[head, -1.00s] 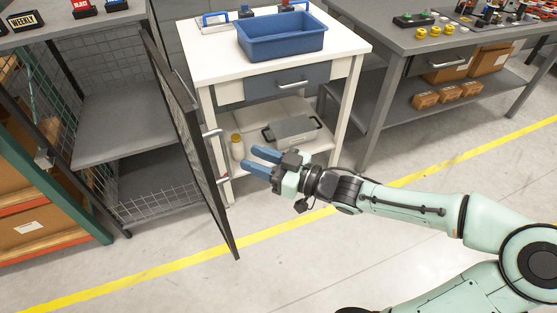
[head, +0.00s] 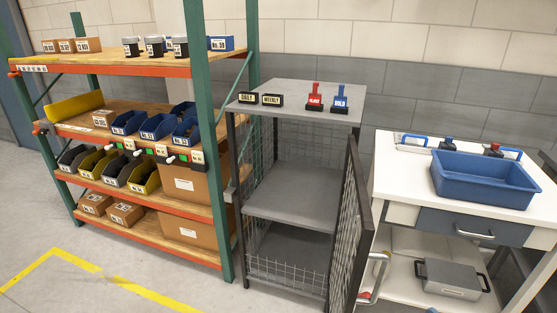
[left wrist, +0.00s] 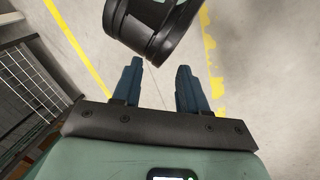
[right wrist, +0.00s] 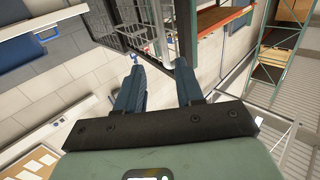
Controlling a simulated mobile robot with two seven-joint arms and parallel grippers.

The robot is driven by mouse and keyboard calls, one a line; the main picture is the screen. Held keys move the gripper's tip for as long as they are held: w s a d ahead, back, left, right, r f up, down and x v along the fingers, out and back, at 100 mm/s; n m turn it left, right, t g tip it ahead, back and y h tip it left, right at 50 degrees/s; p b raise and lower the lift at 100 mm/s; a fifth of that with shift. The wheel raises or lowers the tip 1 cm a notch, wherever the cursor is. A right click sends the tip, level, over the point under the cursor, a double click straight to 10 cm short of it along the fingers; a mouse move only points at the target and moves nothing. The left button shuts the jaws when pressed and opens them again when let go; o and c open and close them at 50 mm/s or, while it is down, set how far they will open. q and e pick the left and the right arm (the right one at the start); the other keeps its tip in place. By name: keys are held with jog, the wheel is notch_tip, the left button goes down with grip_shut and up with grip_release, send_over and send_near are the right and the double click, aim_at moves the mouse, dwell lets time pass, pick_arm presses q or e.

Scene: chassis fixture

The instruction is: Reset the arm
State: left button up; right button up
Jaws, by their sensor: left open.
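My left gripper (left wrist: 160,80) shows in the left wrist view with its two blue fingers apart and nothing between them. Concrete floor with yellow lines lies beyond it, and a black and green part of my own arm is close in front of the fingertips. My right gripper (right wrist: 161,78) shows in the right wrist view, also with fingers apart and empty. A wire cage and a wall are beyond its fingertips. Neither gripper nor arm is in the head view.
A grey wire cabinet (head: 300,86) has its mesh door (head: 353,225) swung open. A white workbench (head: 400,192) with a blue bin (head: 483,181) and a grey lidded case (head: 450,279) stands to its right. An orange and green rack (head: 150,200) stands left. Floor at the front left is clear.

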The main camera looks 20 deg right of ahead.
jog(key=w+a+f+m+g+p, duration=0.1)
jog(key=w+a+f+g+p, duration=0.35)
jog(key=f, duration=0.45)
jog(key=w+a+f+m+g+p, duration=0.1)
jog(key=w+a+f+g+p, duration=0.2)
jog(key=a+f+g+p, duration=0.45)
pick_arm(q)
jog(key=s+d+r+g+p, duration=0.1)
jog(key=s+r+p, duration=0.1)
jog(key=r, duration=0.6)
jog(key=s+d+r+g+p, duration=0.1)
jog(key=s+d+r+p, duration=0.1)
jog(key=r, duration=0.7)
jog(key=shift+s+r+m+g+h+p, duration=0.3)
jog(key=shift+s+h+p, duration=0.1)
jog(key=shift+s+p, duration=0.35)
pick_arm(e)
jog(key=s+a+f+m+g+y, duration=0.1)
jog(key=s+a+f+g, duration=0.2)
jog(key=s+a+f, duration=0.3)
jog(key=s+a+f+m+g, duration=0.2)
jog(key=s+a+f+g, duration=0.2)
jog(key=s, duration=0.7)
notch_tip(320, 180, down, 5)
jog(key=shift+a+r+y, duration=0.2)
jog(key=shift+a+y, duration=0.2)
jog(key=shift+a, duration=0.65)
